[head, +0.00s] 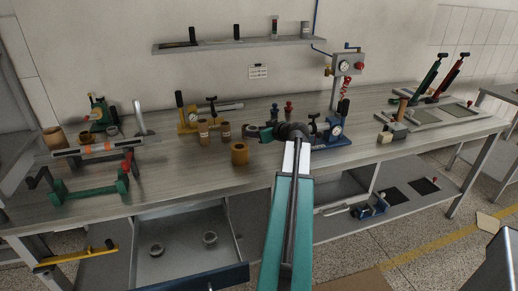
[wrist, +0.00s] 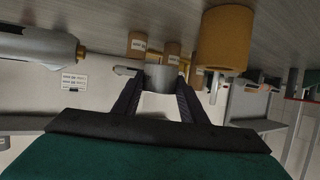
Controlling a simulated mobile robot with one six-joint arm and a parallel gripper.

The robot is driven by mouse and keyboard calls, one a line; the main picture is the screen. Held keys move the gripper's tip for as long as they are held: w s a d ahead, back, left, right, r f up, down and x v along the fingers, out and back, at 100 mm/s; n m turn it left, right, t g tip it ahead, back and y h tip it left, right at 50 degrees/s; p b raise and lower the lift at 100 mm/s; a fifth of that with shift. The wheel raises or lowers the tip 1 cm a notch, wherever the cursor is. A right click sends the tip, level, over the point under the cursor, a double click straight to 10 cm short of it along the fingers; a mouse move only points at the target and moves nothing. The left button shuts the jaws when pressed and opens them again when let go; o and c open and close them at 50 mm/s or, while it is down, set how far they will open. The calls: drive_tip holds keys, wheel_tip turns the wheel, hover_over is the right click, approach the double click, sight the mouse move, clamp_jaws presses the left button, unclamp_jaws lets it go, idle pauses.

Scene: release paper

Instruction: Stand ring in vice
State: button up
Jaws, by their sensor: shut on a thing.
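My gripper (wrist: 160,82) is shut on a small grey metal ring (wrist: 160,78), held between its two dark fingers in the wrist view. In the head view my gripper (head: 250,132) is above the middle of the bench, left of my dark wrist; the ring is too small to make out there. A blue vice-like tool (head: 372,207) lies on the lower shelf, and a green clamp-like device (head: 100,114) stands at the back left of the bench. I cannot tell which one is the vice. Two more grey rings (head: 157,250) (head: 210,238) lie in the open drawer.
A large tan cylinder (head: 239,153), also in the wrist view (wrist: 225,40), stands close to my gripper. Two labelled brown cylinders (head: 203,131) (head: 225,130) stand behind it. A yellow device (head: 187,120) and a blue gauge device (head: 335,132) are nearby.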

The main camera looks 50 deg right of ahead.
hover_over(256, 154)
drive_tip(key=shift+a+f, duration=0.15)
drive_tip(key=shift+f, duration=1.9)
drive_tip(key=shift+f+p, duration=0.15)
drive_tip(key=shift+p, duration=0.15)
drive_tip(key=shift+f, duration=1.75)
drive_tip(key=shift+f, duration=0.15)
drive_tip(key=o, duration=0.6)
drive_tip(key=shift+o, duration=0.9)
drive_tip(key=shift+r+p, duration=0.25)
drive_tip(key=shift+p, duration=0.15)
drive_tip(key=b+v, duration=0.2)
drive_tip(key=v, duration=1)
drive_tip(key=shift+o, duration=0.2)
